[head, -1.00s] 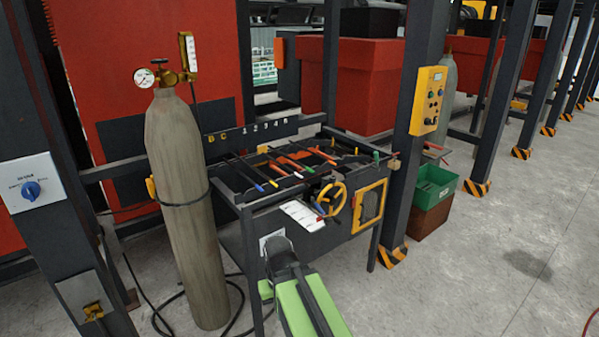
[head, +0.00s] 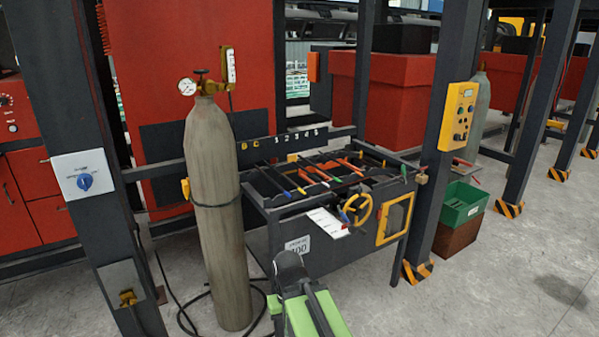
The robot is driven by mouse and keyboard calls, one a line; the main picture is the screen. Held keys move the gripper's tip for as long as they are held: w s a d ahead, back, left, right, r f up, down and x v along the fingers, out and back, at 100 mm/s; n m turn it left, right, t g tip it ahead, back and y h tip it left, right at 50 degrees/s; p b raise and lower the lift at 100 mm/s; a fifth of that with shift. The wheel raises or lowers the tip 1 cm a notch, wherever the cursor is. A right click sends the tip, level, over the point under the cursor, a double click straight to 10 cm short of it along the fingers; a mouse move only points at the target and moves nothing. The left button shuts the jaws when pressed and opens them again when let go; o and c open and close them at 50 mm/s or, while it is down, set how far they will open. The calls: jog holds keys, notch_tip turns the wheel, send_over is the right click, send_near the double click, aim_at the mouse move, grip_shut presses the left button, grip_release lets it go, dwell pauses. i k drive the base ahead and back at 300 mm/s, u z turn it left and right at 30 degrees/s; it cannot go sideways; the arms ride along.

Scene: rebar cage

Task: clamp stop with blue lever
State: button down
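A dark metal workbench (head: 262,213) stands ahead with several thin rods across its top, their ends coloured blue, green, orange and yellow. A small blue part also shows beside the yellow handwheel (head: 357,209); I cannot tell which blue part belongs to the stop. A row of marks, with B, C and numbers, runs along the bar behind the bench. My green and grey arm rises at the bottom centre, in front of the bench. Its gripper fingers do not show.
A tall gas cylinder (head: 217,230) with a gauge stands left of the bench, with black hose on the floor. A dark post with a yellow control box (head: 458,117) stands right. A green bin (head: 462,205) sits beyond it. The right floor is open.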

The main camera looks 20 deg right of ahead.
aim_at(342, 215)
jog(key=z, duration=0.05)
jog(key=i, duration=0.75)
jog(key=z, duration=1.3)
jog(key=k, duration=0.15)
jog(key=z, duration=1.5)
jog(key=k, duration=1.8)
jog(key=u, duration=1.3)
jog(key=i, duration=1)
jog(key=z, duration=0.05)
